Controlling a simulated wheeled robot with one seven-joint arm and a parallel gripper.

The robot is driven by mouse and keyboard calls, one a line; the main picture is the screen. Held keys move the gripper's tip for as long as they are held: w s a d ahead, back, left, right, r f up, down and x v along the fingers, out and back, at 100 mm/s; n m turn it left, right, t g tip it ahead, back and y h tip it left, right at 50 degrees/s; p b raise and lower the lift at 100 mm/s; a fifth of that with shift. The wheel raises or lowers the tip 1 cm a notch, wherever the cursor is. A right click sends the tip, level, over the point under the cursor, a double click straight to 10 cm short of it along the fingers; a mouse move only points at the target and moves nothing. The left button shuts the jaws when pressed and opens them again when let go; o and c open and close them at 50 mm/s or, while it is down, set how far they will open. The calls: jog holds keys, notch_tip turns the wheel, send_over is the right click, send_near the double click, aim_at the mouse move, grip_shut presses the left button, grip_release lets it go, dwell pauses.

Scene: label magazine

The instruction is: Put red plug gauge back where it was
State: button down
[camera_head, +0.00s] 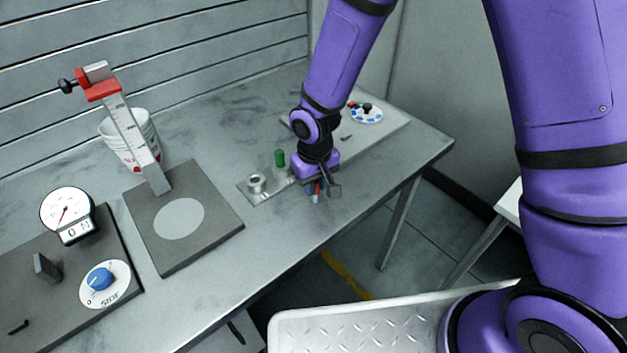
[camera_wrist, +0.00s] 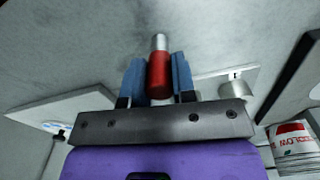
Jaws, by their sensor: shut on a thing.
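The red plug gauge (camera_wrist: 158,76) has a red handle and a bright metal end. In the wrist view it is between the two blue fingers of my gripper (camera_wrist: 158,80), which is shut on it. In the head view my gripper (camera_head: 318,189) is over the front part of the table, and only a little red of the gauge shows there. A metal plate (camera_head: 247,191) lies just left of my gripper, with a metal ring (camera_head: 256,183) and a green plug gauge (camera_head: 280,158) on it. My gripper hides the plate's right part.
A height gauge with a red slider (camera_head: 102,90) stands on a dark base (camera_head: 200,253) to the left. A white bucket (camera_head: 140,125) is behind it. A dial gauge (camera_head: 67,213) and a blue knob (camera_head: 99,278) are at far left. A board with a round dial (camera_head: 366,112) is at the back right.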

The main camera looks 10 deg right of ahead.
jog(key=shift+f, duration=0.1)
jog(key=c, duration=0.9)
grip_release()
jog(key=shift+c, duration=0.2)
jog(key=d+r+m+t, duration=0.1)
jog(key=d+r, duration=0.2)
jog(key=r, duration=0.7)
jog(key=d+r, duration=0.3)
jog(key=r, duration=0.7)
jog(key=s+d+r+m+t, duration=0.4)
jog(key=s+d+r, duration=1.1)
jog(key=s+d, duration=0.3)
jog(key=shift+s+d+r, duration=0.2)
jog(key=shift+s+d, duration=0.1)
